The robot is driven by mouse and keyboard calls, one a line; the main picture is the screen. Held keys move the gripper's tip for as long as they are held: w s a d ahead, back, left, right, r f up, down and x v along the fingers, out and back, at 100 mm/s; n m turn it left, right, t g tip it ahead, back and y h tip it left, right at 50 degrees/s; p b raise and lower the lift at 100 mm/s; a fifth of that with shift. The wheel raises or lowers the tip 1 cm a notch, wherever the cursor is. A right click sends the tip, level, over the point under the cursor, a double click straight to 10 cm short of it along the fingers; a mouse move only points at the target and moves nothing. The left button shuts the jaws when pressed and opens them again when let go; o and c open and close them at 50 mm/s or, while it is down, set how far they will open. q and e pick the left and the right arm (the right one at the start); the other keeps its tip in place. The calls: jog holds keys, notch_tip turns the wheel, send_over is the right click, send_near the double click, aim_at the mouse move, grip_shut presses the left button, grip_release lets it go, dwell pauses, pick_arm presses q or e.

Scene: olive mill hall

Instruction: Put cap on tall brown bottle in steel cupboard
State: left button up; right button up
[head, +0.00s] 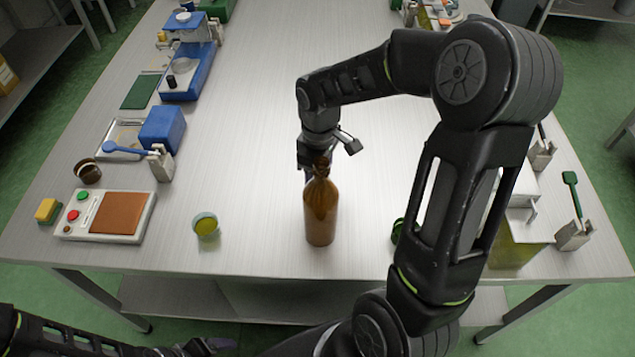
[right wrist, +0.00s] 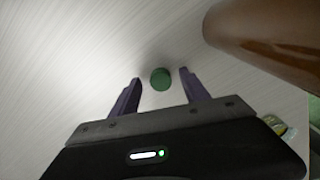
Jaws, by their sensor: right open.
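A tall brown bottle (head: 320,218) stands upright on the steel table near its front edge. It also shows at the upper right of the right wrist view (right wrist: 275,35). A small green cap (right wrist: 160,79) is on the table in the right wrist view, between and just beyond my fingertips. My right gripper (right wrist: 158,88) is open and empty, pointing down. In the head view it is just behind the bottle's neck, which partly hides it, and the cap is hidden there. My left gripper (head: 210,346) is low at the bottom edge, its jaws unclear. No steel cupboard is recognisable.
A small dish of yellow-green liquid (head: 206,226) stands left of the bottle. A scale with a brown plate (head: 117,213), a blue box (head: 163,130) and a blue device (head: 190,72) line the left side. My right arm hides part of the right side. The table's centre is clear.

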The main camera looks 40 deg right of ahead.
jog(key=shift+f, duration=0.4)
jog(key=shift+c, duration=0.5)
grip_shut()
